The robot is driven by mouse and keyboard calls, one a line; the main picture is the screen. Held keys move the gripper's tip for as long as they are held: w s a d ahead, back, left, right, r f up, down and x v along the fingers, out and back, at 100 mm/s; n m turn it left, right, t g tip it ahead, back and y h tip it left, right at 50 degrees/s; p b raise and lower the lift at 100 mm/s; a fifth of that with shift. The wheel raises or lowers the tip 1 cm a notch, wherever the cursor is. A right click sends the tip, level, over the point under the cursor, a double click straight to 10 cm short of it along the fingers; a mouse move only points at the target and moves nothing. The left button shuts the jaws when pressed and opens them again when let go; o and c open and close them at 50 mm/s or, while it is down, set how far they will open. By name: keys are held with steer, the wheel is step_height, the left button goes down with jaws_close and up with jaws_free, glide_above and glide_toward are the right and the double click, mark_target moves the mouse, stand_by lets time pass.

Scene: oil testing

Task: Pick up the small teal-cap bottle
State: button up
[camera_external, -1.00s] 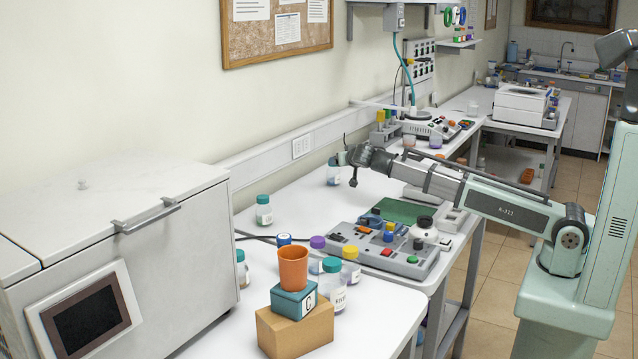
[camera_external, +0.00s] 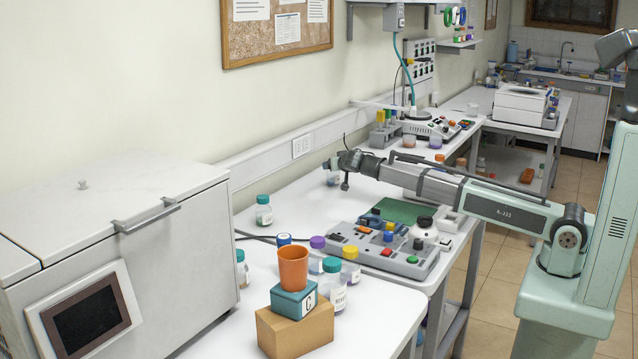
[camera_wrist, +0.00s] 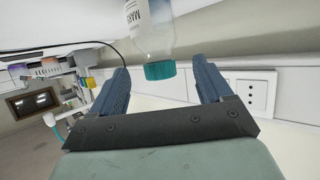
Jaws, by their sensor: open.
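In the wrist view, a clear bottle with a teal cap and a white label (camera_wrist: 152,40) appears upside down between and beyond my fingers. My gripper (camera_wrist: 158,64) is open, with one dark finger on each side of the cap. In the external view, my gripper (camera_external: 331,163) is at the back bench near the wall, just above a clear bottle (camera_external: 333,178) whose top is hidden by it. Another teal-cap bottle (camera_external: 264,210) stands to the left on the bench. A larger teal-cap bottle (camera_external: 332,285) stands in front.
A control panel with coloured buttons (camera_external: 385,250) lies below my arm. An orange cup (camera_external: 293,268) stands on a teal block and a cardboard box (camera_external: 296,330). A white chest unit (camera_external: 165,270) fills the left. Clear bench lies between the left bottle and my gripper.

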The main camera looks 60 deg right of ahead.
steer(key=x, duration=0.5)
steer(key=shift+s+f, duration=0.1)
steer(key=shift+f, duration=0.1)
steer(key=shift+s, duration=0.1)
steer(key=c, duration=1.3)
steer(key=shift+r, duration=0.1)
steer(key=shift+c, duration=0.4)
steer(key=shift+r, duration=0.35)
jaws_close()
step_height(320, 180, up, 9)
steer(key=shift+r, duration=0.1)
